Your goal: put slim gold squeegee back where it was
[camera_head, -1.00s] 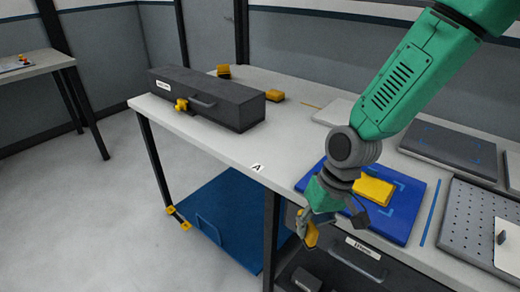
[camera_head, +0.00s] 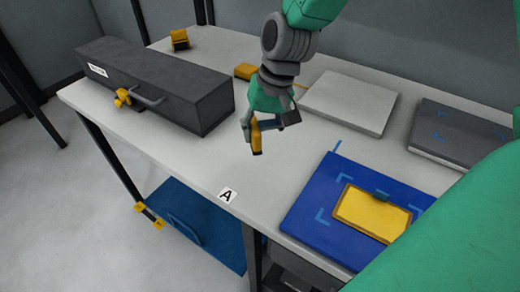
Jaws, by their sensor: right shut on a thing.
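My right gripper (camera_head: 268,128) hangs over the table, between the dark grey box and the blue mat. It is shut on a slim gold piece (camera_head: 256,139), which looks like the squeegee. The piece points downward and is partly hidden by the fingers; it appears to be clear of the tabletop. A wider yellow block (camera_head: 372,212) lies on the blue mat (camera_head: 312,208) at the lower right. My left gripper is not in view.
The dark grey box (camera_head: 150,82) with a yellow latch stands at the left. Small yellow pieces lie at the back (camera_head: 180,38) and behind my wrist (camera_head: 244,72). A pale slab (camera_head: 350,100) and a grey slab (camera_head: 460,132) lie at right. Bare tabletop (camera_head: 200,160) surrounds label A.

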